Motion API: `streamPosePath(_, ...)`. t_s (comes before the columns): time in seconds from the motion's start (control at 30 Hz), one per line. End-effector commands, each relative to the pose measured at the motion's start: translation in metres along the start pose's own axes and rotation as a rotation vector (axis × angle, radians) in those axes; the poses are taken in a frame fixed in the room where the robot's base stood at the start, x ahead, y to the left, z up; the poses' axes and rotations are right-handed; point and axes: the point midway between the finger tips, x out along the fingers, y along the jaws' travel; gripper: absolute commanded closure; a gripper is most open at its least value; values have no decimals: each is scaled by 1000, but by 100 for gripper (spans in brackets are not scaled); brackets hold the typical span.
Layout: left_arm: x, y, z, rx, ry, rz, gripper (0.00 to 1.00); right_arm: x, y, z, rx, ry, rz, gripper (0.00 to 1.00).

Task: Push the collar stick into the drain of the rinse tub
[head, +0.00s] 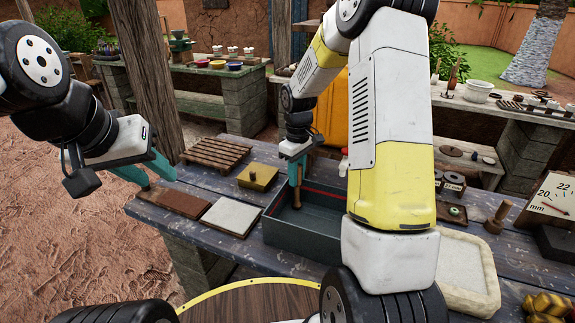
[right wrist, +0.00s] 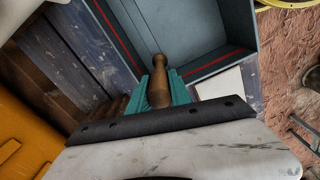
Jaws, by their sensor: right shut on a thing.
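The rinse tub (head: 300,240) is a grey open box with a red line along its inner wall, on the table. It also shows in the right wrist view (right wrist: 205,25). My right gripper (head: 297,180) is shut on the brown wooden collar stick (head: 297,198), held roughly upright over the left part of the tub. In the right wrist view the stick (right wrist: 158,72) sticks out between the teal fingers. I cannot tell whether its lower end touches the tub floor. I cannot make out the drain. My left gripper (head: 146,173) is open and empty, left of the tub.
A brown board (head: 176,202) and a pale slab (head: 232,216) lie left of the tub. A wooden rack (head: 215,153) and a yellowish block (head: 257,177) are behind. A pale tray (head: 462,268), a wooden peg (head: 498,218) and a gauge (head: 550,200) stand right.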

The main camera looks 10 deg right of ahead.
Motion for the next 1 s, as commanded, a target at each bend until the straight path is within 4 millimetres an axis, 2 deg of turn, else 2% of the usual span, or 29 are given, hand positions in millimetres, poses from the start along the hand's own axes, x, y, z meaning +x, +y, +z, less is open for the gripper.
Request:
streamPosePath(0.67, 0, 0, 0, 0, 0, 0, 64, 8, 0, 0, 0, 0, 1, 100)
streamPosePath(0.7, 0, 0, 0, 0, 0, 0, 64, 8, 0, 0, 0, 0, 1, 68)
streamPosePath(0.8, 0, 0, 0, 0, 0, 0, 64, 8, 0, 0, 0, 0, 1, 50)
streamPosePath(1.0, 0, 0, 0, 0, 0, 0, 64, 8, 0, 0, 0, 0, 0, 50)
